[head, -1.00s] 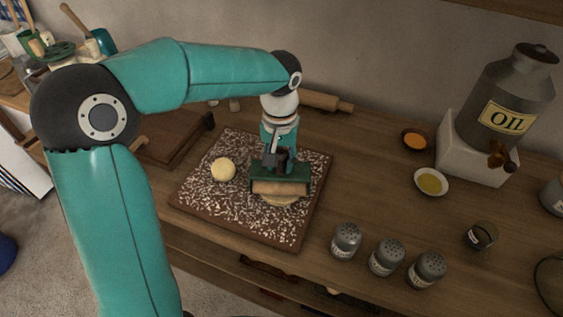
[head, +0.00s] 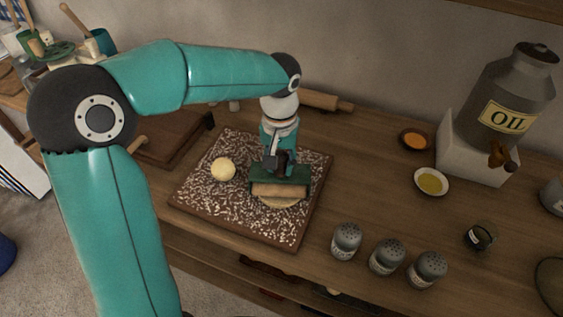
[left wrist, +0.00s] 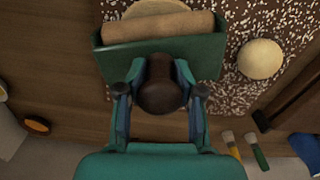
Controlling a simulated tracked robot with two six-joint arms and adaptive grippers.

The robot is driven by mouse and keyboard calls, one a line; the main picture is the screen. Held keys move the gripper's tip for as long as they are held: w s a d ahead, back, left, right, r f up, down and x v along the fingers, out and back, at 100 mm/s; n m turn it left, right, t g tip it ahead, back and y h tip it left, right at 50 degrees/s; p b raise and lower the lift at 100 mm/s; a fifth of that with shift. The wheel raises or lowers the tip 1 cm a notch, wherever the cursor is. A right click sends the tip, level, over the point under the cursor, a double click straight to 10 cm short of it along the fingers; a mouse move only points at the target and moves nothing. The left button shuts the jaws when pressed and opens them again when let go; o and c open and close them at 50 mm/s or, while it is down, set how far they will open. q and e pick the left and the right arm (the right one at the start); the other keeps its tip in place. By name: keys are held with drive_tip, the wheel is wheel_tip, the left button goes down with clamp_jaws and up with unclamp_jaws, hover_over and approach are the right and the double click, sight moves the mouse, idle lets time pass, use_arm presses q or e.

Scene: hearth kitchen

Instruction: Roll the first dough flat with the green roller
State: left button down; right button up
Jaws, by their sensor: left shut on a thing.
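The green roller (head: 280,178) has a green frame and a pale wooden cylinder. My left gripper (head: 277,160) is shut on its dark handle, which shows between the fingers in the left wrist view (left wrist: 162,90). The roller is over a flattened, pale dough (head: 283,202), whose edge shows in front of the cylinder; the rest is hidden. In the left wrist view the dough (left wrist: 158,8) shows beyond the cylinder. A round dough ball (head: 223,169) sits on the board to the left, apart from the roller. My right gripper is not in view.
The floured board (head: 200,203) lies on the wooden counter. Several shakers (head: 387,257) stand to its right front. Bowls of orange (head: 415,140) and yellow (head: 431,182) contents and an oil can (head: 505,100) are further right. A rolling pin (head: 325,102) lies behind.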

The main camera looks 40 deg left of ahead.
use_arm(q)
drive_tip(key=shift+s+d, duration=0.35)
drive_tip(key=shift+s, duration=0.15)
wheel_tip(320, 180, up, 7)
drive_tip(key=p, duration=0.5)
drive_tip(key=shift+p, duration=0.35)
drive_tip(key=shift+f, duration=0.1)
idle(0.5)
drive_tip(key=shift+w+a+f+b, duration=0.1)
drive_tip(key=shift+w+f+b, duration=0.05)
drive_tip(key=shift+f+b, duration=0.7)
drive_tip(key=shift+w+a+f+b, duration=0.1)
drive_tip(key=shift+f+b, duration=0.5)
drive_tip(key=shift+f, duration=0.5)
drive_tip(key=shift+w+a+f+b, duration=0.1)
drive_tip(key=shift+w+f+b, duration=0.05)
drive_tip(key=shift+f+b, duration=0.7)
drive_tip(key=shift+f+b, duration=0.35)
drive_tip(key=shift+f, duration=0.3)
